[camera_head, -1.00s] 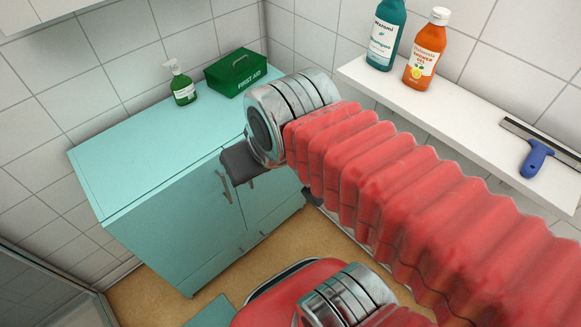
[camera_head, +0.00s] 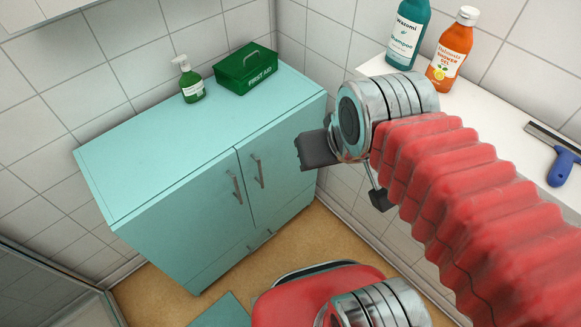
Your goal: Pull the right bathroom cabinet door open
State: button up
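The turquoise bathroom cabinet (camera_head: 160,150) stands against the tiled wall with two upper doors side by side. The right cabinet door (camera_head: 285,150) is shut, flush with its frame. Its vertical metal handle (camera_head: 258,171) shows clear, close beside the left door's handle (camera_head: 236,187). The left door (camera_head: 190,210) is shut too. Dark grey parts of my gripper (camera_head: 318,151) stick out left of my silver wrist, to the right of the right door's handle and apart from it. The fingertips cannot be made out, and nothing is seen held.
A green soap bottle (camera_head: 191,82) and a green first aid box (camera_head: 246,70) stand on the cabinet. A white shelf (camera_head: 508,118) at the right bears a shampoo bottle (camera_head: 407,35), an orange bottle (camera_head: 452,50) and a blue-handled squeegee (camera_head: 562,165). Floor shows before the cabinet.

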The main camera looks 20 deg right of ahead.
aim_at(270, 163)
jog(key=k, duration=1.3)
jog(key=u, duration=0.45)
jog(key=i, duration=0.85)
jog(key=u, duration=0.5)
jog(key=i, duration=0.75)
jog(key=z, duration=0.1)
